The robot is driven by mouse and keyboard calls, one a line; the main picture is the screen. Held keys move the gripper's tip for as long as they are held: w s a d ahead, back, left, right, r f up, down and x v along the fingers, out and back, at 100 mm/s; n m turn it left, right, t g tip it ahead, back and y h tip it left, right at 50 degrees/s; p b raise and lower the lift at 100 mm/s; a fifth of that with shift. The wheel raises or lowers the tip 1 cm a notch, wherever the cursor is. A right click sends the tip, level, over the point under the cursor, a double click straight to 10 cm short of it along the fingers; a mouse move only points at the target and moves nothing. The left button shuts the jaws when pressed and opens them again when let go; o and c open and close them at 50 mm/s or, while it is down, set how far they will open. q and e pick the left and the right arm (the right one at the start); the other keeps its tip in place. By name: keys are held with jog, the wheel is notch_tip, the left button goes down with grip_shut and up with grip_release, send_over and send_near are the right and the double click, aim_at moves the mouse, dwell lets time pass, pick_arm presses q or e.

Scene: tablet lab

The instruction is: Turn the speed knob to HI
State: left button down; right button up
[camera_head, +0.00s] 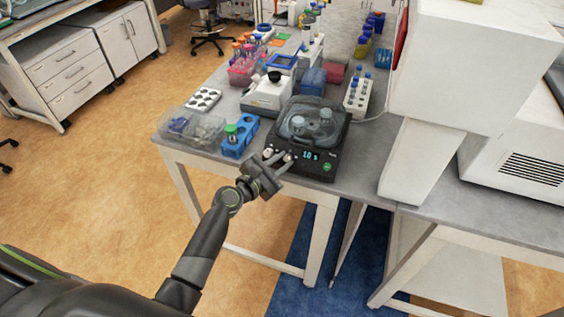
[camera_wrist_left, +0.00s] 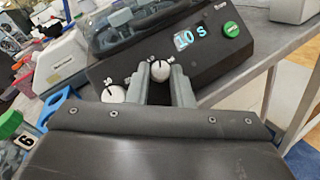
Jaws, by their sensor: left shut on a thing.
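A dark benchtop device (camera_head: 313,135) with a clear lid, a lit display and a green button stands near the front edge of the grey table. Its front panel has two white knobs. In the left wrist view one knob (camera_wrist_left: 160,71) sits between the fingers of my left gripper (camera_wrist_left: 167,82), which is shut on it. The other knob (camera_wrist_left: 113,94) is to the left, outside the fingers. The display (camera_wrist_left: 188,38) reads about 10 s. The green button (camera_wrist_left: 231,30) is at the panel's right. In the head view my left gripper (camera_head: 279,161) reaches the panel's front left. The knob labels are too small to read.
A blue rack (camera_head: 240,138) with a green-capped tube and a clear bin (camera_head: 206,130) stand left of the device. A white instrument (camera_head: 268,93) is behind. A large white machine (camera_head: 470,70) fills the right. Open floor lies in front.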

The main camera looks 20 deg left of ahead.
pick_arm(q)
jog(key=m+g, duration=0.1)
jog(key=m+g+h+p, duration=0.1)
jog(key=m, duration=0.1)
jog(key=m+g, duration=0.1)
jog(key=m, duration=0.1)
jog(key=shift+w+a+r+h, duration=0.15)
jog(key=shift+a+r+h, duration=0.15)
jog(key=shift+h, duration=0.1)
jog(key=m+g+p, duration=0.1)
jog(key=m+g, duration=0.1)
jog(key=m, duration=0.1)
jog(key=shift+w+r+m+p, duration=0.1)
jog(key=shift+r+m+p, duration=0.05)
jog(key=shift+m+p, duration=0.25)
jog(key=shift+m+g+p, duration=0.4)
jog(key=shift+m+g, duration=0.2)
jog(key=shift+m, duration=0.1)
jog(key=c, duration=1.3)
grip_release()
jog(key=shift+a, duration=0.1)
jog(key=b+v, duration=0.2)
jog(key=v, duration=1.5)
jog(key=shift+a+b, duration=0.15)
jog(key=shift+b, duration=0.25)
